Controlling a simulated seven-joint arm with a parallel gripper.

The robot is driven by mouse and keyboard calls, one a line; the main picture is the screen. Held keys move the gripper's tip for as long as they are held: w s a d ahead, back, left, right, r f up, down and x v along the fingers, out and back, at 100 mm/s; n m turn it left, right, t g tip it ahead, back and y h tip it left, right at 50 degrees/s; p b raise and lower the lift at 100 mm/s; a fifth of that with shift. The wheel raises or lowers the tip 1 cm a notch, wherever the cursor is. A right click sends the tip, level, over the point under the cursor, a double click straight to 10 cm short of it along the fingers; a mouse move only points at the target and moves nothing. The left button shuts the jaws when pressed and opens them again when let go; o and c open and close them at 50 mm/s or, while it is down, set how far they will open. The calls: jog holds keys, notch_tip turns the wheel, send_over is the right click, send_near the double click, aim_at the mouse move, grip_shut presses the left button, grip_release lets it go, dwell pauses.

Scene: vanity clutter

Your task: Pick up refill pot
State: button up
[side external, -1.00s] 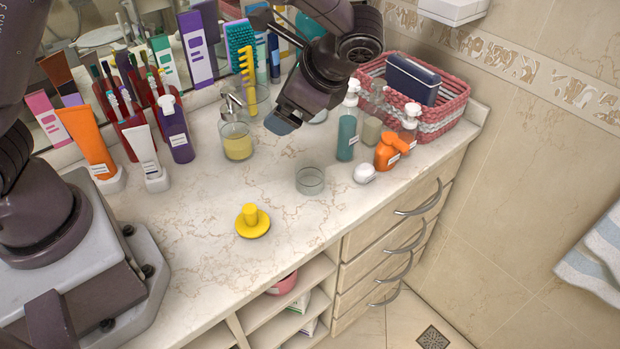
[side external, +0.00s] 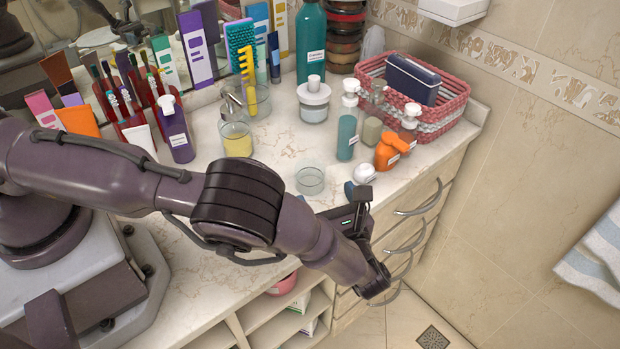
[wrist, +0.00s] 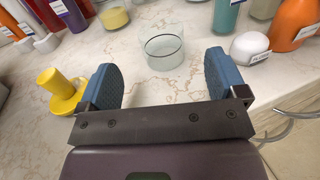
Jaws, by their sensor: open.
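A small clear glass pot (side external: 310,181), which I take to be the refill pot, stands upright and looks empty on the marble counter. It also shows in the wrist view (wrist: 164,52), just beyond the gap between my fingers. My gripper (wrist: 162,78) is open and empty, its two blue pads apart and pointing towards the pot without touching it. In the side view my gripper is low at the counter's front edge, with one blue pad (side external: 349,190) visible and the other finger hard to make out.
A yellow knobbed piece (wrist: 60,90) sits by my left finger. A white rounded item (wrist: 249,46) is near the right one. Pump bottles (side external: 347,125), an orange bottle (side external: 389,152) and a yellow-filled glass (side external: 237,139) stand behind. Counter between fingers and pot is clear.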

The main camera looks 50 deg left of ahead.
aim_at(306, 160)
jog(key=x, duration=0.9)
jog(key=shift+w+a, duration=0.1)
jog(key=shift+a, duration=0.2)
jog(key=c, duration=1)
